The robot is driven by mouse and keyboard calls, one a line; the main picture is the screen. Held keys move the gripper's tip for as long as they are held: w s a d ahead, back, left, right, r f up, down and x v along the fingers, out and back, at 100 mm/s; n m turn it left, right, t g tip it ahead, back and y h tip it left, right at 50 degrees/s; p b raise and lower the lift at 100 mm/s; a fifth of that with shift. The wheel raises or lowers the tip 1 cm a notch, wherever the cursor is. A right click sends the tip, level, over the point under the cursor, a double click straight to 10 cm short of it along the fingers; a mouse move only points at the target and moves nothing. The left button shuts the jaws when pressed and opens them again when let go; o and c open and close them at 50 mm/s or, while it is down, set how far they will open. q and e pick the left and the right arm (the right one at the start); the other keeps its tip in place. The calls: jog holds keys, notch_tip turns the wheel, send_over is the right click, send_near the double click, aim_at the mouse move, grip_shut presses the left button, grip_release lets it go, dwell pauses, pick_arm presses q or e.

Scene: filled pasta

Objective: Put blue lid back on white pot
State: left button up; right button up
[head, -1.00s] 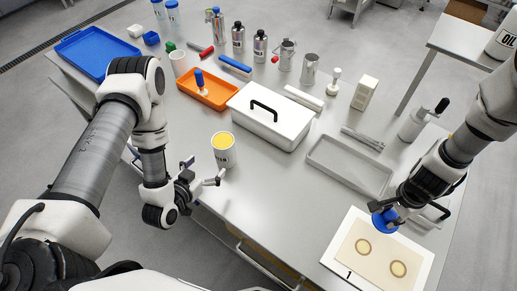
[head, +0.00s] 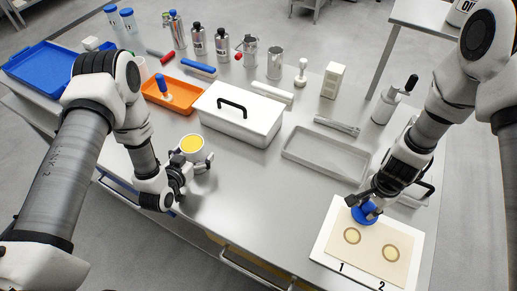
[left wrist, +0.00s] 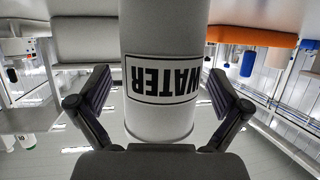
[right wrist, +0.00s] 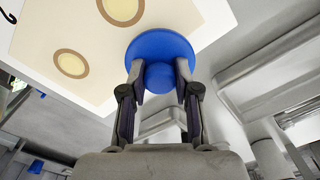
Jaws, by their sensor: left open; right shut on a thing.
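The white pot (head: 191,156) stands upright and open on the table, with yellow contents showing at its top. Its WATER label appears upside down in the left wrist view (left wrist: 158,112). My left gripper (head: 193,168) is open, with one finger on each side of the pot; a gap shows on both sides. My right gripper (head: 367,207) is shut on the knob of the blue lid (head: 363,217). The lid's round disc (right wrist: 160,46) faces away from the right wrist camera, over the sheet's edge. I cannot tell whether it touches the sheet.
A pasta sheet with two filled rounds lies on a white board (head: 322,243) under the right arm. A white lidded box (head: 240,115), an orange tray (head: 183,102) and a grey tray (head: 325,157) lie behind the pot. The table's middle front is clear.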

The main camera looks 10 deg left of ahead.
aim_at(188, 148)
dwell(0.3)
pick_arm(q)
jog(key=c, duration=1.5)
jog(key=shift+r, duration=0.15)
pick_arm(e)
jog(key=shift+r, duration=0.15)
